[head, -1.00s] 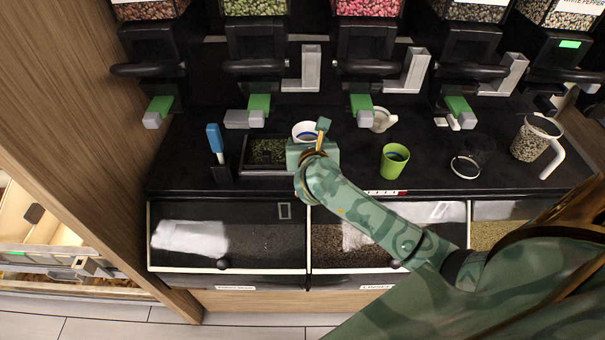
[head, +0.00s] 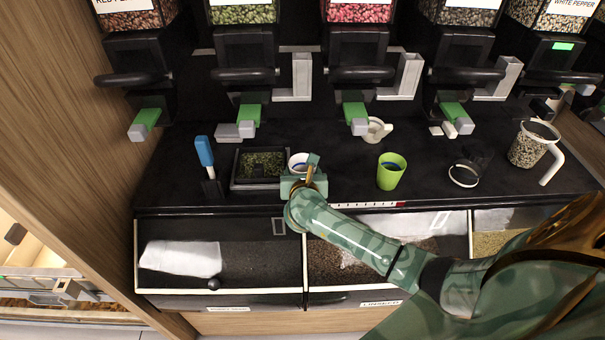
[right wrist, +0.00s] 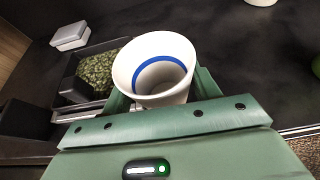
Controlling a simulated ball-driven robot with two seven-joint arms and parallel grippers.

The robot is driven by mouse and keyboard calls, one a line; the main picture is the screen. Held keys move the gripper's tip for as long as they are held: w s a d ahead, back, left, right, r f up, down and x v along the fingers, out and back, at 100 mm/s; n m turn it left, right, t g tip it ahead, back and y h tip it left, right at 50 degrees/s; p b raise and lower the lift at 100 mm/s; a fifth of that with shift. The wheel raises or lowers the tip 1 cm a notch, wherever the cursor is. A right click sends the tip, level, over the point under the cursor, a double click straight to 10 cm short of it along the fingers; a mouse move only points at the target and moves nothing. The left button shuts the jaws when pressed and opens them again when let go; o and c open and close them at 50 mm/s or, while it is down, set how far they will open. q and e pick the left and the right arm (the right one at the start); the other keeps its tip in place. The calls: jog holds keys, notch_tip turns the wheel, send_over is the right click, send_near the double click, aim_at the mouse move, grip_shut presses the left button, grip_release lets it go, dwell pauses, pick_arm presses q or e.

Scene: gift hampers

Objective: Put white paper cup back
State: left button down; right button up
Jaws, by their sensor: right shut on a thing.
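The white paper cup (head: 298,162) stands upright at the front of the black counter, with a blue ring inside it. It also shows large in the right wrist view (right wrist: 154,66), tilted in the picture. My right gripper (head: 304,178) is shut on the cup, with its fingers on both sides of it. Whether the cup touches the counter I cannot tell. My left gripper is not in either view.
A black tray of green seeds (head: 260,166) is just left of the cup. A blue-handled tool (head: 204,152) stands further left. A green cup (head: 390,171), a white scoop (head: 376,130) and a seed-filled jug (head: 531,146) are to the right. Dispensers hang behind; open bins (head: 220,292) lie in front.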

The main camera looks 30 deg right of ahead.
jog(key=shift+f, duration=0.15)
jog(key=o, duration=1.1)
jog(key=shift+s+r, duration=0.1)
jog(key=shift+r, duration=0.2)
jog(key=p+v, duration=0.2)
jog(key=v, duration=0.9)
jog(key=shift+s+a+p, duration=0.25)
jog(key=shift+s+p, duration=0.15)
